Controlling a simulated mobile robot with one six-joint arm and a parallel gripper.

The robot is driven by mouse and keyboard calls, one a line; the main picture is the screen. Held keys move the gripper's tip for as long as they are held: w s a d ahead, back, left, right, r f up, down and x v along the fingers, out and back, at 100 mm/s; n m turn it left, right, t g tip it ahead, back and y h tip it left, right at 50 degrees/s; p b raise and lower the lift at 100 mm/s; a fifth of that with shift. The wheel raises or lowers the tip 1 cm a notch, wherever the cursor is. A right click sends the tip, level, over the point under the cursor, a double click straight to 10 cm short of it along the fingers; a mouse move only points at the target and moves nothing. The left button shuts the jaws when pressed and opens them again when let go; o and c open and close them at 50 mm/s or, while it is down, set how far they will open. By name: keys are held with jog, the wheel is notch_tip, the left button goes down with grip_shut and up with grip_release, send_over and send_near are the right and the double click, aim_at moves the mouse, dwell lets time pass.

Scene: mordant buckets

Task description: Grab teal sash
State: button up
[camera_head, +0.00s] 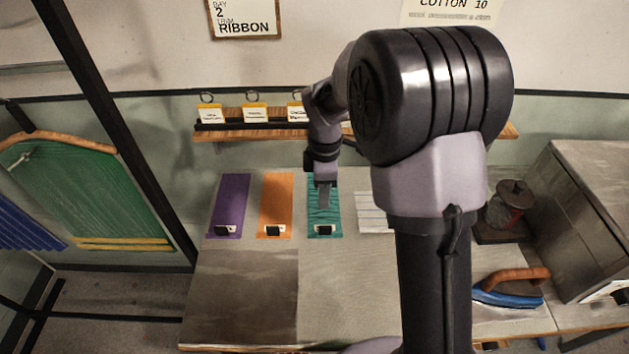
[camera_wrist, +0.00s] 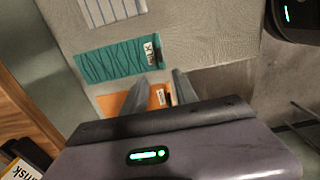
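The teal sash (camera_head: 324,222) lies flat on the table, between the orange sash (camera_head: 276,200) and a white striped one (camera_head: 374,212). It has dark wavy lines and a small black-and-white tag at its near end. The fingers partly cover the orange sash there. Their height above the table is hard to judge.
A purple sash (camera_head: 229,203) lies at the left of the row. A wooden shelf (camera_head: 250,135) with hanging tags runs along the wall behind. The table's front is clear.

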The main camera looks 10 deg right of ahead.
jog(key=b, duration=0.3)
send_near(325, 226)
jog(key=f, duration=0.5)
jog(key=shift+s+a+f, duration=0.15)
jog(key=shift+s+a, duration=0.05)
jog(key=shift+s, duration=0.15)
jog(key=f, duration=0.1)
jog(key=f+b, duration=0.1)
jog(key=f, duration=0.3)
jog(key=shift+w+d+f+b, duration=0.15)
jog(key=shift+w+d+b, duration=0.15)
jog(key=shift+b, duration=0.1)
grip_shut()
